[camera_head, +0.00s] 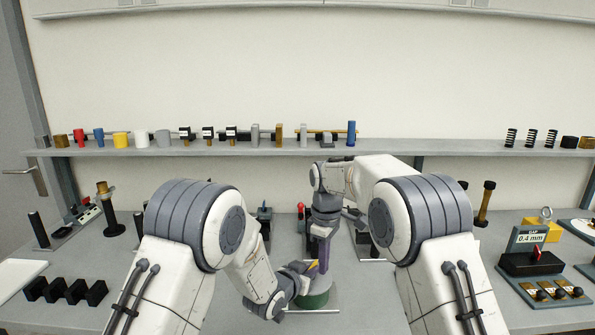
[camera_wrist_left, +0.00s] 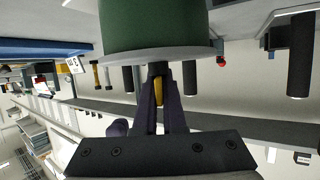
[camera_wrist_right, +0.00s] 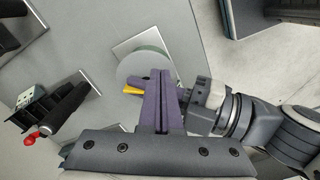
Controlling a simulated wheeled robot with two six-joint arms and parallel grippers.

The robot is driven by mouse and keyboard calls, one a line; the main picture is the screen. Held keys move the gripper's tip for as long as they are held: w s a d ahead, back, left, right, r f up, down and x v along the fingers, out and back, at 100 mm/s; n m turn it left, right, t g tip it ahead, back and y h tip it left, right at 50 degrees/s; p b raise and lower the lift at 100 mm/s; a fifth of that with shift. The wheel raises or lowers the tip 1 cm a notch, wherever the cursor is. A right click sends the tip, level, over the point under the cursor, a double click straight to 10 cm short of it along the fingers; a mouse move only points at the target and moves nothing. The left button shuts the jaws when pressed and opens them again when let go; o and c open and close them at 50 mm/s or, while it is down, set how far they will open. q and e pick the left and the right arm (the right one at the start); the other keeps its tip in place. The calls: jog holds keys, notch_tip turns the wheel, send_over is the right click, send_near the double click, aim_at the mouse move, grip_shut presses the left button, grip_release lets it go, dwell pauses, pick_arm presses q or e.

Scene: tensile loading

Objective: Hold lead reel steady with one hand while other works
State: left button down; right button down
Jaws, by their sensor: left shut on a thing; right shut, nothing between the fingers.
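The lead reel is a dark green drum (camera_head: 318,299) with a pale round flange, low in the middle of the head view. In the left wrist view its green side (camera_wrist_left: 155,25) and grey flange fill the top. My left gripper (camera_head: 308,268) is shut on the dark hub at the flange's centre, with a small yellow piece showing between its fingers. In the right wrist view the pale flange (camera_wrist_right: 150,62) lies over a square plate. My right gripper (camera_head: 322,262) is shut and empty, just above the reel and close to the left fingers. Contact between the grippers cannot be told.
A shelf (camera_head: 380,146) with many small parts runs across the back. Black blocks (camera_head: 68,291) lie at left. A gap gauge block (camera_head: 530,262) marked 0.4 mm stands at right. A red-tipped black post (camera_wrist_right: 50,125) is beside the reel. My arms hide much of the bench.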

jog(key=shift+f, duration=1.35)
jog(key=shift+w+a, duration=0.35)
jog(key=shift+w, duration=0.15)
jog(key=shift+w+d, duration=0.15)
jog(key=shift+d, duration=0.05)
dwell(0.4)
jog(key=shift+w+d, duration=0.35)
jog(key=shift+w, duration=0.05)
jog(key=shift+w+d, duration=0.2)
jog(key=shift+w, duration=0.35)
jog(key=shift+w, duration=0.25)
jog(key=shift+d, duration=0.15)
